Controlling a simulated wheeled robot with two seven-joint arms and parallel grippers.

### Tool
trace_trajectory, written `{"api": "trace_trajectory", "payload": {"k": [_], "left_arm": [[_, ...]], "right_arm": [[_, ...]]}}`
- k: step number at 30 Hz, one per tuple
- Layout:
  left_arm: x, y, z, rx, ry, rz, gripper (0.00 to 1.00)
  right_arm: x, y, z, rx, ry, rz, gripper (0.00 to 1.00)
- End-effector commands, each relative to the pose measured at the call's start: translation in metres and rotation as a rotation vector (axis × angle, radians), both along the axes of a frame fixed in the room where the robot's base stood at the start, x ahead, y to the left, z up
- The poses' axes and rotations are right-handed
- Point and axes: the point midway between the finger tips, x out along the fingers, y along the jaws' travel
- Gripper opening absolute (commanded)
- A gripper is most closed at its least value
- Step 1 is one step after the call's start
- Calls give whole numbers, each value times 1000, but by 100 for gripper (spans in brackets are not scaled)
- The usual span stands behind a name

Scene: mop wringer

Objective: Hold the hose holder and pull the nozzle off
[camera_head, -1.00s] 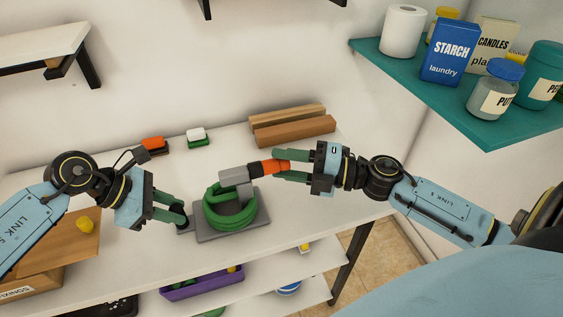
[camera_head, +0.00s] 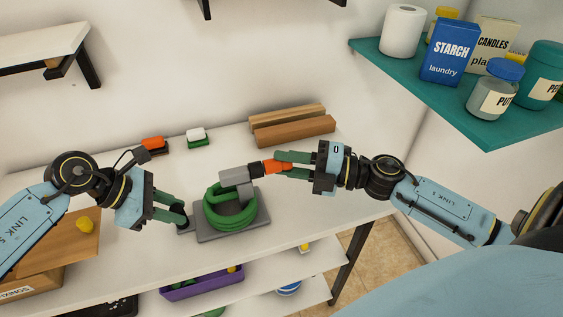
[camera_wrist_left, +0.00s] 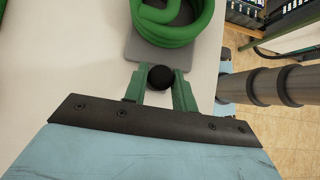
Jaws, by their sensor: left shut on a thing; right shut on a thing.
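The hose holder is a grey base plate (camera_head: 232,234) on the white table, with a green hose (camera_head: 230,213) coiled on it and a grey block (camera_head: 236,177) at the hose's upper end. The orange nozzle (camera_head: 271,167) sits in line with this block, with a short black collar between them; no gap shows. My right gripper (camera_head: 279,166) is shut on the nozzle from the right. My left gripper (camera_head: 183,217) is shut on a black ball knob at the holder's left edge. The knob (camera_wrist_left: 161,77) also shows between the fingers in the left wrist view.
Wooden blocks (camera_head: 292,127) and two small brushes (camera_head: 197,136) lie at the table's back. A cardboard box (camera_head: 70,245) is at the left. A teal shelf (camera_head: 480,113) with jars and boxes hangs at the upper right. The table right of the holder is clear.

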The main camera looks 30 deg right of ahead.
Motion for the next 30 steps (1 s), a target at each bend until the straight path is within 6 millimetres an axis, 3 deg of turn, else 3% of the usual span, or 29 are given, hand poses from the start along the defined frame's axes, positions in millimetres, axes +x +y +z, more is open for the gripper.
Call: {"api": "trace_trajectory", "payload": {"k": [30], "left_arm": [[1, 2, -1, 5, -1, 3, 0]], "right_arm": [[-12, -49, 0, -1, 1, 0, 3]]}}
